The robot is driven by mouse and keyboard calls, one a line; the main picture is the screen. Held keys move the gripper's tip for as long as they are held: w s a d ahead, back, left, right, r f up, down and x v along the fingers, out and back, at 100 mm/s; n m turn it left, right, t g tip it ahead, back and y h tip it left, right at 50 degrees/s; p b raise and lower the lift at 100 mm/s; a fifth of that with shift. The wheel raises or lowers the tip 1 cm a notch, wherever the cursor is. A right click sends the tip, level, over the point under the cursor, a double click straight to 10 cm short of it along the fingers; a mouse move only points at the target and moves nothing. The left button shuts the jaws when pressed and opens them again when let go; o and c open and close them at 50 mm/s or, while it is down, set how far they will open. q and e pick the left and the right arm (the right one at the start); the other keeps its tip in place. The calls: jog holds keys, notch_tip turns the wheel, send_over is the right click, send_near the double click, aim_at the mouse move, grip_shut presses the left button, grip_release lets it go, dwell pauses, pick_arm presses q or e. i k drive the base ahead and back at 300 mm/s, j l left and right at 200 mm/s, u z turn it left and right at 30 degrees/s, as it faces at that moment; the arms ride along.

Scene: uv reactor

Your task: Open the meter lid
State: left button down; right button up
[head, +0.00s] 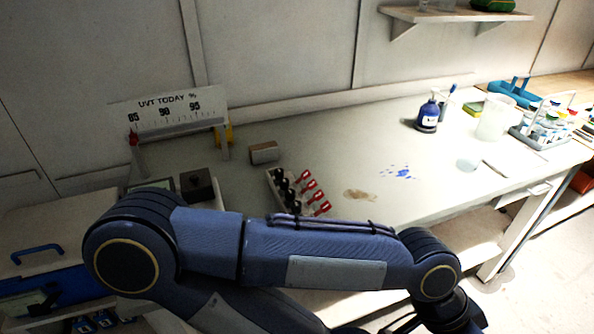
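A dark box-like device (198,184) with a flat panel beside it (160,186) stands at the left end of the bench, partly hidden behind my arm. It may be the meter; I cannot make out its lid or whether it is open. My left arm crosses the lower middle of the head view, in front of the bench. Its dark wrist end and part of the gripper (440,318) show at the bottom edge, but the fingertips are cut off. Nothing is seen held in it. My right gripper is out of view.
A "UVT TODAY %" scale board (168,112) stands at the back left. A small block (264,152) and a rack of red-tagged black-capped vials (296,190) sit near it. A blue bottle (428,115), jug (494,118) and bottle carrier (540,132) stand right. The bench middle has stains.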

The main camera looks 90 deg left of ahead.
aim_at(196, 187)
jog(key=u, duration=4)
